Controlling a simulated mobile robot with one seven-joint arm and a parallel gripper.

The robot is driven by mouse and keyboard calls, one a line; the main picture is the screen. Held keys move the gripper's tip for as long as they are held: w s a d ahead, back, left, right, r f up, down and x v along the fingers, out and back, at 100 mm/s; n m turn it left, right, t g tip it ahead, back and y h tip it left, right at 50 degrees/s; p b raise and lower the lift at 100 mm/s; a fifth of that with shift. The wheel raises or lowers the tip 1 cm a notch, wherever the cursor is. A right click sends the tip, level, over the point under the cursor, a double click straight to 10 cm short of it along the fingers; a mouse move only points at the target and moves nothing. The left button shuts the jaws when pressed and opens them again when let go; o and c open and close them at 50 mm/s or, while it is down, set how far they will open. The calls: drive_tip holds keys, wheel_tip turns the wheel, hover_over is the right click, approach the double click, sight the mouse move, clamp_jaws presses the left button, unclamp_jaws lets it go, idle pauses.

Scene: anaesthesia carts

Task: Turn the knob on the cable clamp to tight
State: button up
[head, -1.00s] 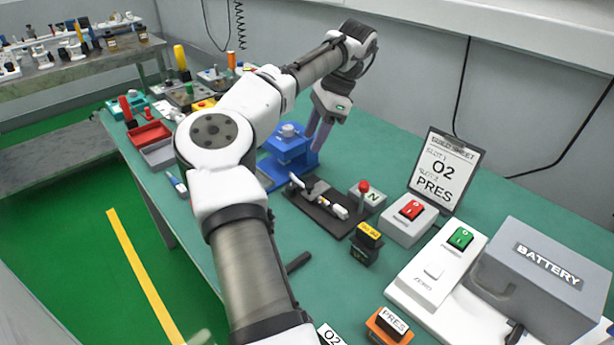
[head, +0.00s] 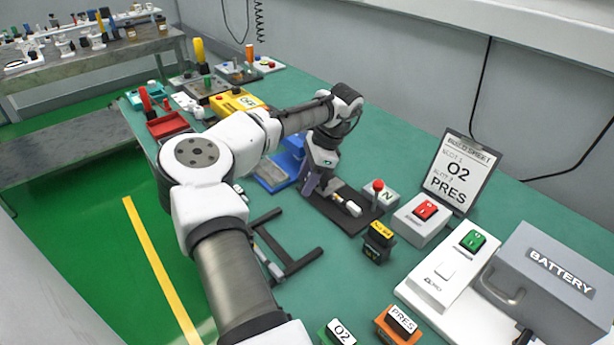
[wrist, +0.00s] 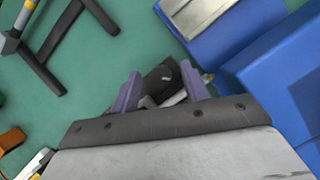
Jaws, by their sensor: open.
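A black-based fixture (head: 350,226) with a white cylindrical part (head: 346,207) stands mid-table; it looks like the cable clamp, but I cannot make out its knob or setting. My gripper (head: 311,188) points down over its left end and hides that end. In the wrist view my gripper (wrist: 160,88) is open, its two purple fingers either side of a dark part (wrist: 158,76) with a pale grey piece. I cannot tell whether the fingers touch it. A blue fixture (head: 290,160) stands just behind, partly covered by my arm; its blue body (wrist: 260,60) fills the right of the wrist view.
A red-knobbed box (head: 380,195), a red-switch box (head: 424,212) and a black-yellow block (head: 378,243) stand to the right. A dark frame (head: 290,262) lies at the front edge. A battery case (head: 545,280) is at far right.

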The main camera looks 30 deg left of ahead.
drive_tip(key=shift+c, duration=0.4)
drive_tip(key=c, duration=0.9)
drive_tip(key=shift+s+d+m+p, duration=0.1)
drive_tip(key=shift+m+p, duration=0.4)
drive_tip(key=shift+p, duration=0.25)
drive_tip(key=shift+f+m+t+y+p, duration=0.1)
drive_tip(key=shift+m+t+y+p, duration=0.5)
drive_tip(key=shift+m, duration=0.5)
drive_tip(key=o, duration=1)
drive_tip(key=shift+h, duration=0.3)
drive_tip(key=shift+n, duration=0.3)
